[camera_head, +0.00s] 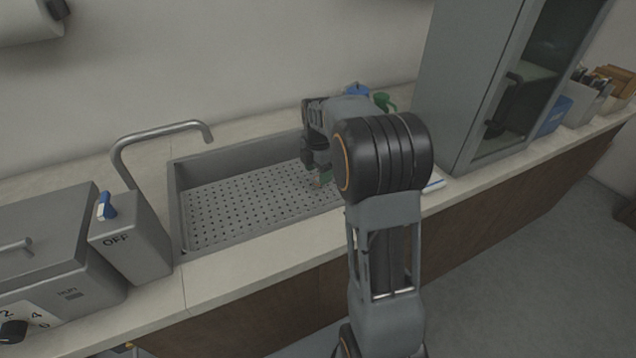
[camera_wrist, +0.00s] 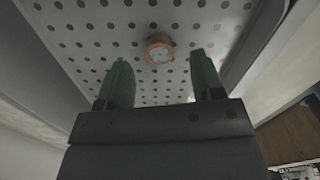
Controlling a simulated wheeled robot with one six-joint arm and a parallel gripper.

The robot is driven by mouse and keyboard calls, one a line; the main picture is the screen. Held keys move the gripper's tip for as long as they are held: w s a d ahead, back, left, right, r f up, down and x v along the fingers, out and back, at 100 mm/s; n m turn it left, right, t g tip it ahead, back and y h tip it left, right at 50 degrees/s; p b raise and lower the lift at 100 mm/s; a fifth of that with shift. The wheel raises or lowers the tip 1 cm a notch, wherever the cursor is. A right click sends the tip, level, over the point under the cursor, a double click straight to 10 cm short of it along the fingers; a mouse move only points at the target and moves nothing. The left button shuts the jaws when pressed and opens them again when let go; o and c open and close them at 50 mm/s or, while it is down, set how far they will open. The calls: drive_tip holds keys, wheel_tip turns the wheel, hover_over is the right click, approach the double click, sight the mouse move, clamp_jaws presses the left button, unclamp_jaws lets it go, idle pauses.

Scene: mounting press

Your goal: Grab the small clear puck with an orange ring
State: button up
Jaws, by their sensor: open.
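The small clear puck with an orange ring (camera_wrist: 160,50) lies on the perforated sink bottom (camera_wrist: 95,50) in the wrist view. It sits ahead of my gripper (camera_wrist: 160,80), roughly between the lines of its two green fingers and apart from both. The fingers are spread with nothing between them. In the head view my gripper (camera_head: 320,180) hangs over the right end of the sink. The puck cannot be made out there, as my arm covers that part.
The sink wall (camera_head: 215,239) rises around the perforated bottom. A curved faucet (camera_head: 160,138) stands at its back left. A grey box marked OFF (camera_head: 133,240) is left of the sink. A tall grey cabinet (camera_head: 450,90) stands to the right.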

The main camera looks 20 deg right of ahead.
drive_tip(key=shift+f, duration=1.35)
drive_tip(key=c, duration=1.1)
drive_tip(key=shift+o, duration=0.2)
